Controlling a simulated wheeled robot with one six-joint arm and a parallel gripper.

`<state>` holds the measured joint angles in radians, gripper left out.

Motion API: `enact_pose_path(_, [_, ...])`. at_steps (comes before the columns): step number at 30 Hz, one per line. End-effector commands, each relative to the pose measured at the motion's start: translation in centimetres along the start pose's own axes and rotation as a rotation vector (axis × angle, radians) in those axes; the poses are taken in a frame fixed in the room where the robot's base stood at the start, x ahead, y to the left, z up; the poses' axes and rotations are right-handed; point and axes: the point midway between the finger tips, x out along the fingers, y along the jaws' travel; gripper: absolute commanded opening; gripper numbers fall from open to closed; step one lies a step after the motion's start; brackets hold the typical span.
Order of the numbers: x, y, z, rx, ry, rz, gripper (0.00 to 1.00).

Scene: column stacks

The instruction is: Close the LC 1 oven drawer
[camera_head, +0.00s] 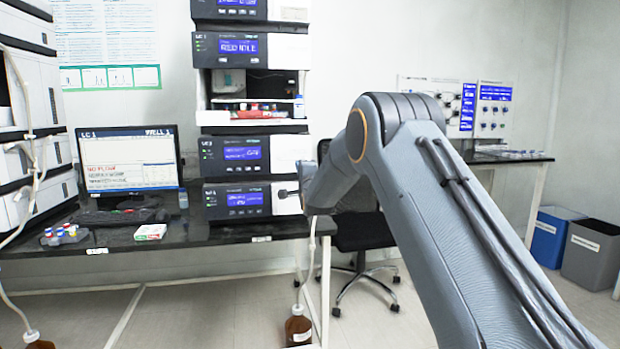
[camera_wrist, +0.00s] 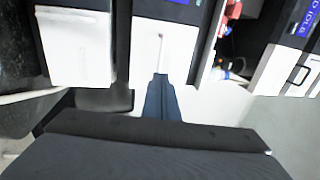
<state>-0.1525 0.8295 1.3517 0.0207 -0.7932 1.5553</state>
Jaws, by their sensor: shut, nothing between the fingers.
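A tall stack of instrument modules with blue displays stands on the dark bench in the head view. Its two lowest modules, the second-lowest (camera_head: 240,152) and the lowest (camera_head: 236,199), have dark fronts with white panels on the right. Their label text is too blurred to tell which is the oven. My gripper (camera_head: 287,193) appears over the lowest module's right part, mostly hidden by my arm. In the wrist view, my gripper (camera_wrist: 160,78) is shut and empty, its tip over a white panel (camera_wrist: 147,52) with a slot. Contact and drawer opening cannot be told.
An open compartment (camera_head: 225,103) with coloured vials sits higher in the stack. A monitor (camera_head: 128,160) labelled LC 1, a vial rack (camera_head: 65,236) and a small box (camera_head: 150,232) are on the bench. A brown bottle (camera_head: 298,328) and black chair (camera_head: 355,231) stand below.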

Motion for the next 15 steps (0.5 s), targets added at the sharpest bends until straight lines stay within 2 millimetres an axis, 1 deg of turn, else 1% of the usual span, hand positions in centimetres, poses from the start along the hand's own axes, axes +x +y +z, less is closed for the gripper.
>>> enact_pose_path(1, [-0.9,-0.1,0.2,0.000,-0.003,0.001,0.00])
enact_pose_path(2, [-1.5,-0.1,0.1,0.000,-0.002,0.000,0.00])
enact_pose_path(6, [-4.1,0.1,-0.8,-0.001,0.007,0.002,0.00])
enact_pose_path(9, [-5.8,0.1,-0.9,-0.002,0.009,0.001,0.00])
enact_pose_path(12, [-7.3,0.1,-0.9,-0.002,0.009,0.002,0.00])
enact_pose_path(15, [-8.4,0.1,-0.8,-0.001,0.008,0.002,0.00])
